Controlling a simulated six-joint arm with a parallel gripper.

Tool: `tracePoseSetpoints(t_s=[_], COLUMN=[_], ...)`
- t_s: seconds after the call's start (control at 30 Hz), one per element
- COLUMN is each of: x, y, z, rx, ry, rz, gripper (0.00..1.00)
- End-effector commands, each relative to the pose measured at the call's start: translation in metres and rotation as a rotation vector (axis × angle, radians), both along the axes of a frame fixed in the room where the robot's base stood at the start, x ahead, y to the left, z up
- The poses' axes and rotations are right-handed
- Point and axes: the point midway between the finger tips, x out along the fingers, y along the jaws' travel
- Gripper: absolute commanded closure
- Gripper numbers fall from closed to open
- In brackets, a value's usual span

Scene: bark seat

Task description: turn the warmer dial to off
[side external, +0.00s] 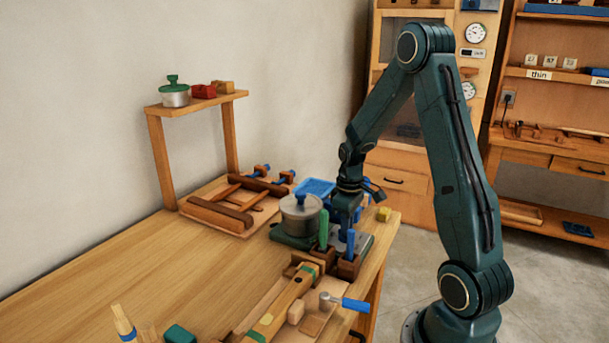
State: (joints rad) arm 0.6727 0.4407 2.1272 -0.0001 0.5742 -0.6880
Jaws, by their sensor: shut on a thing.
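The warmer (290,240) is a low dark green base on the bench, with a lidded metal pot (300,217) with a blue knob standing on it. My gripper (342,226) points down over the right part of the warmer, beside the pot, behind the green and blue upright handles. It is shut on the warmer dial. The dial itself is hidden by the fingers and handles, so its setting cannot be read.
Green (323,229) and blue (350,244) handles stand upright in wooden blocks close in front of my gripper. A blue tray (316,187) lies behind. A wooden clamp frame (232,204) is at left. The bench's left front (120,255) is mostly clear.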

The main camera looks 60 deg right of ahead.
Motion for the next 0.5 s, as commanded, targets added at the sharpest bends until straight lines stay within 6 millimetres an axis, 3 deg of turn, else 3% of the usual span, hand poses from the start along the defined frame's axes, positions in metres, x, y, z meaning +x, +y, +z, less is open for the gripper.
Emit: tracePoseSetpoints(t_s=[0.17, 0.2, 0.3, 0.5], x=[0.0005, 0.0005, 0.0005, 0.0002], y=[-0.0003, -0.0003, -0.0003, -0.0002], z=[0.0015, 0.0015, 0.0013, 0.0006], rx=[-0.001, -0.002, -0.001, -0.001], ry=[-0.002, -0.002, -0.002, -0.001], rz=[0.002, 0.002, 0.002, 0.0], gripper=[1.0, 0.85, 0.66, 0.65])
